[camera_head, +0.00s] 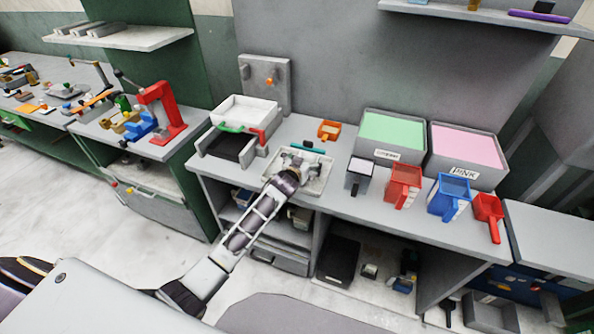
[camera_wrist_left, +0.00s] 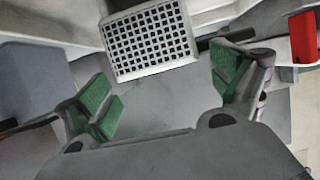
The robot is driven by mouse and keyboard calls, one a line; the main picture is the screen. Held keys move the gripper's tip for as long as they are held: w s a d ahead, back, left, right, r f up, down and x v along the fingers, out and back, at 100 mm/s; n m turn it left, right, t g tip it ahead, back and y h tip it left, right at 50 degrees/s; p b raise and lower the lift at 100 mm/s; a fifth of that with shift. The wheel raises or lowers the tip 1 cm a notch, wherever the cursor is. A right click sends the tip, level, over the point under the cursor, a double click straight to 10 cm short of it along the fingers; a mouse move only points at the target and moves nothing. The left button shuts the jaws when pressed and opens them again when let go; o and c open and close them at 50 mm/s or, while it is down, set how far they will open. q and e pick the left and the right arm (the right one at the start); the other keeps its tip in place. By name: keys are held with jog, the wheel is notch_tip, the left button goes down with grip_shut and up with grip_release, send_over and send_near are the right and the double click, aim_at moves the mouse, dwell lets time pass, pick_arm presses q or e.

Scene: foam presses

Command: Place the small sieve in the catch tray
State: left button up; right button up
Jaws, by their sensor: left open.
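My left gripper (camera_head: 299,166) reaches over a pale, shallow tray on the middle bench, which looks like the catch tray (camera_head: 322,182). In the left wrist view the left gripper (camera_wrist_left: 165,95) is open, its two green-padded fingers wide apart with nothing between them. The small sieve (camera_wrist_left: 150,38), a white-rimmed square with a dark grid, lies ahead of the fingertips. Pale surfaces show behind it at the top of that view. I cannot tell whether the sieve rests inside the tray or over its edge. In the head view the gripper hides that spot. My right gripper is not in view.
A white bin (camera_head: 247,108) stands left of the tray. An orange scoop (camera_head: 328,130) and a teal bar (camera_head: 308,148) lie behind it. Red (camera_head: 403,187) and blue (camera_head: 449,196) containers stand right, before a green-topped bin (camera_head: 390,133) and a pink-topped bin (camera_head: 467,149).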

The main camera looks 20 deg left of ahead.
pick_arm(q)
jog(key=v, duration=1.1)
jog(key=shift+s+b, duration=0.25)
jog(key=shift+b, duration=0.15)
jog(key=shift+r, duration=0.1)
dwell(0.6)
